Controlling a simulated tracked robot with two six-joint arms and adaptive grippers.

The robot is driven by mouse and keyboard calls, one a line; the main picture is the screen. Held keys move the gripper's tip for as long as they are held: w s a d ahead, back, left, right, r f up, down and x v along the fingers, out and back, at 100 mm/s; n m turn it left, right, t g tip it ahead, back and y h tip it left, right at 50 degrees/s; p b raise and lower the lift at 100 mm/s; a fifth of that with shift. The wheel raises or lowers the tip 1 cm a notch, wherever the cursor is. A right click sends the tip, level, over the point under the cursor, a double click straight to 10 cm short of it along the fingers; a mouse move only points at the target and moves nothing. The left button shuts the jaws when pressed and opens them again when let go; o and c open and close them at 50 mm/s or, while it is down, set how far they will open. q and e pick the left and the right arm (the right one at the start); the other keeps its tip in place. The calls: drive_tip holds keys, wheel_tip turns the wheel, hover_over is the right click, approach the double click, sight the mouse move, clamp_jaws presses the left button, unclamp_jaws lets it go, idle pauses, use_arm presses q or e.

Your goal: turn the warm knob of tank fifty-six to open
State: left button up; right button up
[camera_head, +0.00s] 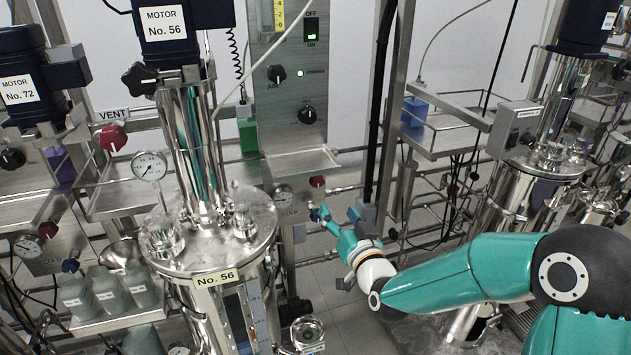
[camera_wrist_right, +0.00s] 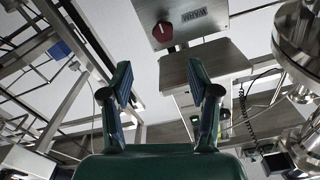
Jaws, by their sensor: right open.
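The tank numbered 56 (camera_head: 215,255) is a shiny steel vessel left of centre in the head view. In the right wrist view the red knob (camera_wrist_right: 162,30) with a white mark sits on a grey plate beside a label reading WARM (camera_wrist_right: 193,18). My right gripper (camera_head: 341,214) is just below and right of the knob in the head view. Its fingers (camera_wrist_right: 160,80) are open and empty, apart from the knob, which lies beyond their tips. My left gripper is not in view.
A steel shelf (camera_head: 300,163) juts from the post above the red knob. Steel rails and a wire shelf (camera_head: 440,150) stand to the right. Other knobs, a VENT knob (camera_head: 113,138) and bottles (camera_head: 108,292) are at the left. Floor shows below my right gripper.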

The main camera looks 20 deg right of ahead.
sight(318, 185)
drive_tip(key=w, duration=0.4)
drive_tip(key=w+p, duration=0.1)
drive_tip(key=w, duration=0.4)
drive_tip(key=w+a+p, duration=0.1)
drive_tip(key=w, duration=0.4)
drive_tip(key=shift+f, duration=0.1)
